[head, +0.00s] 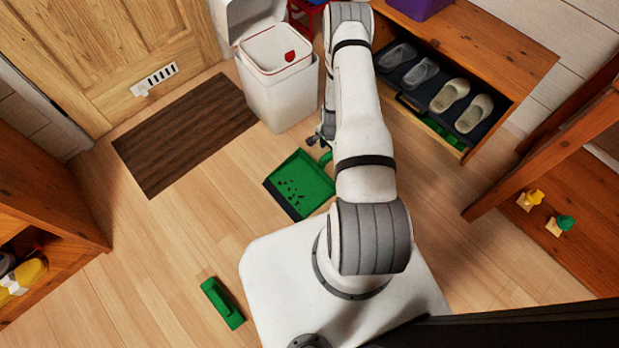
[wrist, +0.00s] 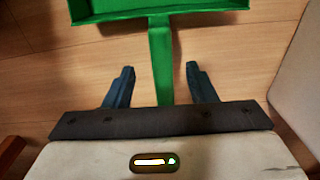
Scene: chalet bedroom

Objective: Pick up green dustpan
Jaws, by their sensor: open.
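The green dustpan (head: 303,184) lies on the wooden floor in front of the white bin, with dark specks of debris in its pan. In the wrist view its handle (wrist: 161,62) runs down between the two fingers of my gripper (wrist: 160,86), and the pan's edge shows at the top. My gripper is open, with a finger on either side of the handle and a visible gap to each. In the head view my gripper (head: 318,140) is partly hidden behind my arm, near the dustpan's handle end.
A white lidded bin (head: 278,90) stands just behind the dustpan. A brown doormat (head: 187,133) lies to the left, and a green brush (head: 222,303) lies at the front left. A wooden shoe bench (head: 490,45) stands at the back right. Floor left of the dustpan is clear.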

